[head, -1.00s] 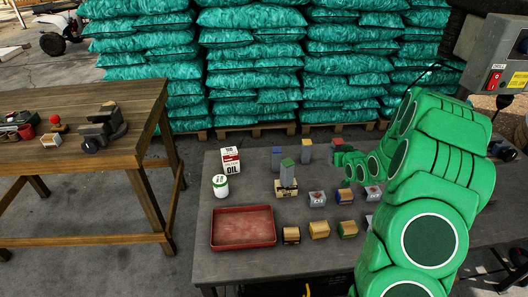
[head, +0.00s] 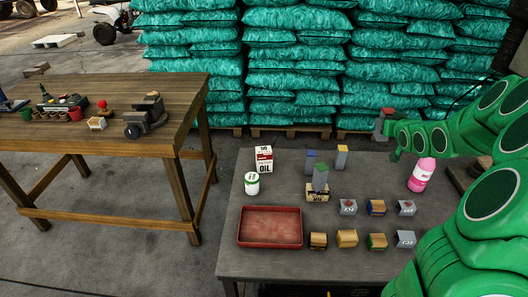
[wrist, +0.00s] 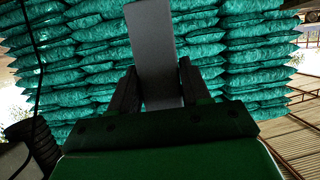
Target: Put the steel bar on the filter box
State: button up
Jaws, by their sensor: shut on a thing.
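My gripper (head: 391,136) is shut on a grey steel bar with a red top (head: 380,125), held raised above the far side of the grey table. In the wrist view the flat grey bar (wrist: 156,55) stands between both fingers. A cream box with dark print (head: 317,196), which looks like the filter box, is on the table to the left of my gripper. A grey bar with a green top (head: 320,181) appears to stand on it. A blue-topped bar (head: 310,162) and a yellow-topped bar (head: 341,160) stand behind.
A pink bottle (head: 421,176) stands below my forearm. Several small boxes (head: 347,238) sit in rows at the front of the grey table (head: 225,245). A red tray (head: 270,243), white jar (head: 252,184) and oil can (head: 264,159) are at left. Stacked teal sacks (head: 290,75) stand behind.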

jog(key=s+a+r+n+g+y, duration=0.15)
jog(key=a+n+y, duration=0.3)
jog(key=a, duration=3.45)
send_over(265, 153)
jog(key=shift+f, duration=7.6)
jog(key=shift+w+f+m+t, duration=0.15)
jog(key=shift+f+m+t, duration=0.1)
jog(key=shift+f, duration=1.2)
jog(key=shift+f, duration=0.15)
jog(key=o, duration=1.2)
jog(key=shift+o, duration=0.2)
